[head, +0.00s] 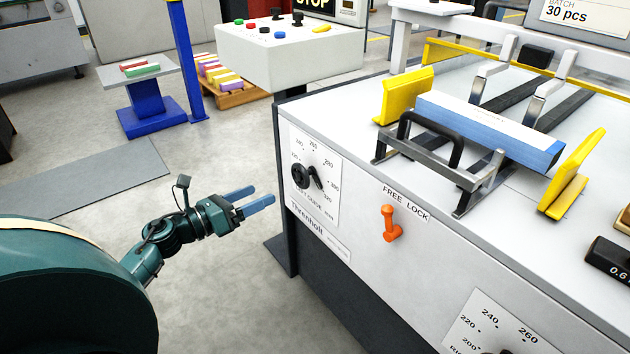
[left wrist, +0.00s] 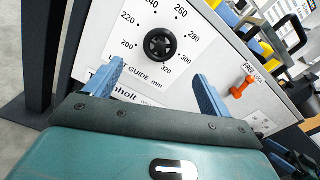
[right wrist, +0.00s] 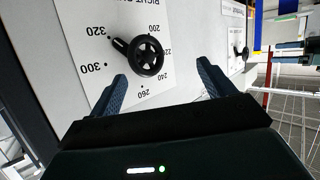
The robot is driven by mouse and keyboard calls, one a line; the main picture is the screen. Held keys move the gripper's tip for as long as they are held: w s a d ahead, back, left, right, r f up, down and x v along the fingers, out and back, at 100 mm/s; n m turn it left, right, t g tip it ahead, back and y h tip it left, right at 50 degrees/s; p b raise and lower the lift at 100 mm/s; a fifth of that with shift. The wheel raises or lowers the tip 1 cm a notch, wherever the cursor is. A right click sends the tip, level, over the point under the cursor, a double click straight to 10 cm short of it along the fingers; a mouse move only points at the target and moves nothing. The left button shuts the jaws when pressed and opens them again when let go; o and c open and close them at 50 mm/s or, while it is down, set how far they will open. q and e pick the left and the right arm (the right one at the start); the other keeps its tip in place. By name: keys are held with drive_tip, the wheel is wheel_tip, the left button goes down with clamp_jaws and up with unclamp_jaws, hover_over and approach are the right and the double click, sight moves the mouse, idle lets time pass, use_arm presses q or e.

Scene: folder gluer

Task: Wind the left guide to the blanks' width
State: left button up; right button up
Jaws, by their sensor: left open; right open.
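The left guide knob (head: 300,177) is a black handwheel on a white dial on the machine's front panel. It also shows in the left wrist view (left wrist: 160,44), just beyond my fingers; its exact reading is unclear. My left gripper (head: 262,195) is open and empty, left of the dial and apart from it. The blue stack of blanks (head: 490,132) lies on the machine top between a left yellow guide (head: 405,95) and a right yellow guide (head: 570,178). My right gripper (right wrist: 162,71) is open, in front of the right guide knob (right wrist: 145,55).
An orange lever (head: 390,222) under a FREE LOCK label sits right of the left dial. A black bar handle (head: 430,135) stands near the top's front edge. A control console (head: 290,50) stands behind. The floor around my left arm is clear.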

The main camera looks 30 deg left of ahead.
sight(298, 176)
use_arm(q)
drive_tip(key=x, duration=1.2)
drive_tip(key=shift+w+r, duration=0.1)
drive_tip(key=shift+w, duration=0.1)
drive_tip(key=shift+c, duration=0.4)
drive_tip(key=c, duration=0.9)
